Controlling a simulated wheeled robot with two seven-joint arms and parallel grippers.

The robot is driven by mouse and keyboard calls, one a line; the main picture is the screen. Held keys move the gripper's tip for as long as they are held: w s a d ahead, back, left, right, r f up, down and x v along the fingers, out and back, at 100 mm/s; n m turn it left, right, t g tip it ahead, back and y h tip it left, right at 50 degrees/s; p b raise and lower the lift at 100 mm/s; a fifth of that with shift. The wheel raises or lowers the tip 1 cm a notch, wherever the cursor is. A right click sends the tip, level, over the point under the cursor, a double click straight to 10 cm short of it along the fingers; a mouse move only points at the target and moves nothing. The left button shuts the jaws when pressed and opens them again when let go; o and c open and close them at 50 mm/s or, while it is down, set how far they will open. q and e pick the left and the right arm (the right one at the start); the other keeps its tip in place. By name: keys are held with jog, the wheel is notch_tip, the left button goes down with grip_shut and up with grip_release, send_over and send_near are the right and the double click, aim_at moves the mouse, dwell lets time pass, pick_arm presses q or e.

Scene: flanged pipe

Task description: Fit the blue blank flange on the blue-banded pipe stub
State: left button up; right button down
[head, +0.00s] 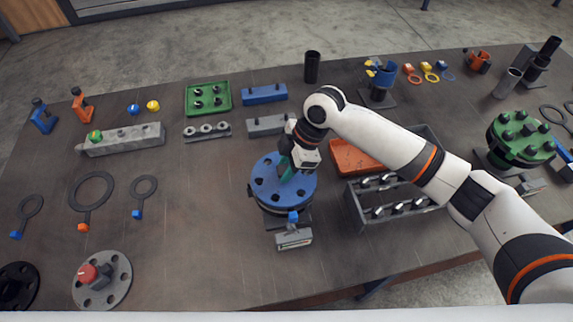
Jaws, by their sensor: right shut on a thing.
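The blue blank flange (266,188) is a round blue disc with several dark holes, lying roughly level near the table's middle. My right gripper (288,172) reaches down from above and is shut at the middle of the disc; the grasped part is hidden by the fingers. The flange sits over a dark round flange on a grey stand, with a small blue marker (293,216) at its front. The pipe stub's band is hidden beneath the disc, and I cannot tell whether the faces touch all round. My left gripper is not in view.
A grey divided crate (357,207) with metal parts and an orange tray (350,157) stand close on the right. A green flange (520,147) is at far right. A grey flange with a red knob (120,283) lies front left.

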jog(key=shift+f, duration=0.4)
dwell(0.4)
jog(key=c, duration=1)
grip_release()
jog(key=a+p+v, duration=0.1)
jog(key=p+v, duration=0.1)
jog(key=v, duration=0.4)
jog(key=a+r+p+v, duration=0.1)
jog(key=p+v, duration=0.1)
jog(key=v, duration=0.5)
jog(key=a+p+v, duration=0.1)
jog(key=p+v, duration=0.1)
jog(key=v, duration=0.5)
jog(key=shift+s+r, duration=0.3)
jog(key=shift+s, duration=0.05)
